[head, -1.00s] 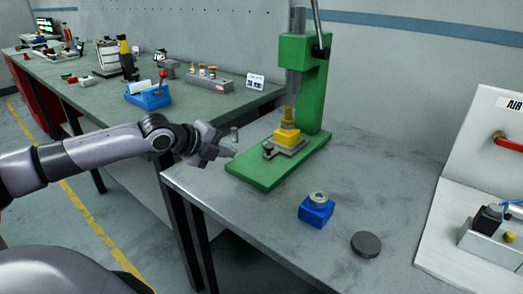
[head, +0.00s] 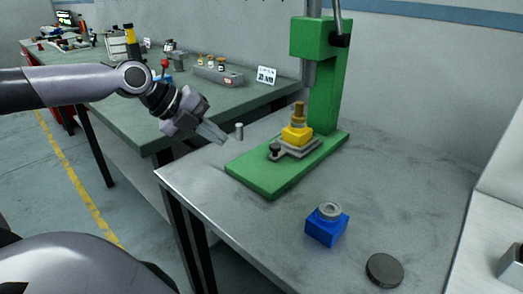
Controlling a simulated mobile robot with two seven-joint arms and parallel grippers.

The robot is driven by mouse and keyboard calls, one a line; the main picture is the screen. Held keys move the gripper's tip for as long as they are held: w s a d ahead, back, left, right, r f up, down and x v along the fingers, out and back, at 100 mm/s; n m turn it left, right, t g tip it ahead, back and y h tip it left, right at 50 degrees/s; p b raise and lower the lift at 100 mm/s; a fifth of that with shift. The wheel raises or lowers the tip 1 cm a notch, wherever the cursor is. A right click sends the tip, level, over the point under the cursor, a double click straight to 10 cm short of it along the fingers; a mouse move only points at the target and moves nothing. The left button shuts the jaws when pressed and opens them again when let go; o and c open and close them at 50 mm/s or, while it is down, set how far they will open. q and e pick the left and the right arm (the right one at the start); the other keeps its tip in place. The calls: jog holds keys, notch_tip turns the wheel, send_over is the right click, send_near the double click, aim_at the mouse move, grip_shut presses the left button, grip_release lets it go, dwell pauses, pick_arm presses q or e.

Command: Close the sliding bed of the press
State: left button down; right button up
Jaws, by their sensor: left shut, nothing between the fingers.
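The green press (head: 322,85) stands on the grey bench, its base reaching toward the front left. Its sliding bed (head: 298,150) is a grey plate on the base, with a black knob (head: 275,149) at its front-left end. A yellow block (head: 297,134) with a brass piece (head: 298,113) on top sits on the bed. They appear slightly left of the grey ram (head: 309,75) above. My left gripper (head: 224,141) is shut and empty, pointing down to the right, left of the knob and apart from it. My right gripper is out of view.
A small grey cylinder (head: 239,131) stands just right of my left fingertips. A blue block with a metal ring (head: 326,225) and a dark disc (head: 385,270) lie in front of the press. A green-topped bench (head: 130,113) is behind left.

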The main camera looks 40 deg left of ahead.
pick_arm(q)
jog(key=shift+x, duration=1.95)
jog(key=shift+w+f+p, duration=0.2)
jog(key=shift+w+p, duration=0.1)
jog(key=shift+p, duration=0.05)
jog(key=shift+p+x, duration=0.3)
jog(key=shift+x, duration=0.7)
jog(key=shift+w+d+f+p, duration=0.15)
jog(key=shift+w+d+f, duration=0.3)
jog(key=shift+w, duration=0.15)
jog(key=shift+w+d+f+p, duration=0.15)
jog(key=shift+w+d+f, duration=0.25)
jog(key=shift+w, duration=0.25)
jog(key=shift+w+d, duration=0.55)
jog(key=shift+w, duration=0.35)
jog(key=shift+w+d+f, duration=0.15)
jog(key=shift+w+d, duration=0.05)
jog(key=shift+w, duration=0.05)
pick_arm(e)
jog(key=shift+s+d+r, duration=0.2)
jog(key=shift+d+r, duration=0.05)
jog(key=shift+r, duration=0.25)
pick_arm(q)
jog(key=shift+p, duration=0.3)
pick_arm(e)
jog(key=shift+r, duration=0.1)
